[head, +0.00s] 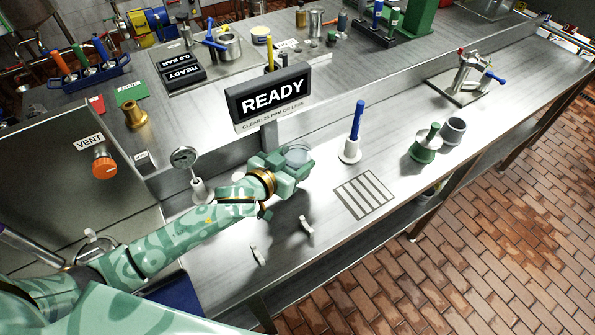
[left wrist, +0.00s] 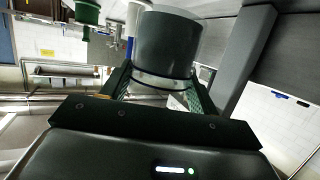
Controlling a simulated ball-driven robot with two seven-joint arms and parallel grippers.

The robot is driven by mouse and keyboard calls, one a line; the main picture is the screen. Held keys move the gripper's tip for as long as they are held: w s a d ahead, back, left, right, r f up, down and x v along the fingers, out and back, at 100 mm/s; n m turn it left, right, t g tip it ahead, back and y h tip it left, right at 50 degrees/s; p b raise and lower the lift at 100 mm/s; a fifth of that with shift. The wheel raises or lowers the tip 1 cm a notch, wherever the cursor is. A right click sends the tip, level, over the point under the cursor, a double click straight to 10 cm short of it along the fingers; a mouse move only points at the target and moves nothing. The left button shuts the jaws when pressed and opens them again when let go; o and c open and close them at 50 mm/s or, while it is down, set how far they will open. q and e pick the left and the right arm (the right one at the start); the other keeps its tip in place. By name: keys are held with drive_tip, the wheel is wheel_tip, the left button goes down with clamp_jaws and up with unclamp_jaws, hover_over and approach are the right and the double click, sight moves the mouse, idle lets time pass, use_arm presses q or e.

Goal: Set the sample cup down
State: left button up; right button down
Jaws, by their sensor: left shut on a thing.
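My left gripper (head: 288,165) is shut on the sample cup (head: 298,152), in front of the READY sign's post. In the left wrist view the sample cup (left wrist: 168,45) is a dark grey cylinder with a clear band at its near end. It sits between the two green-sided fingers of the left gripper (left wrist: 162,88). In the head view the fingers hide much of the cup, and it appears held above the steel bench (head: 310,265). My right gripper is not in view.
A slatted drain plate (head: 365,194) lies to the right of the gripper. A blue-handled tool in a white base (head: 350,150) stands behind it. A green container (head: 425,145) and a grey cup (head: 453,131) stand farther right. The READY sign (head: 270,95) rises behind the gripper.

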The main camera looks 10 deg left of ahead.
use_arm(q)
drive_tip(key=shift+w+d+f, duration=0.15)
drive_tip(key=shift+w+f, duration=0.35)
drive_tip(key=shift+f, duration=0.2)
wheel_tip(320, 180, down, 3)
drive_tip(key=shift+w+f+b, duration=0.15)
drive_tip(key=shift+f+b, duration=0.05)
drive_tip(key=shift+b, duration=0.9)
drive_tip(key=shift+r, duration=0.1)
drive_tip(key=o, duration=1.2)
drive_tip(key=shift+f, duration=0.2)
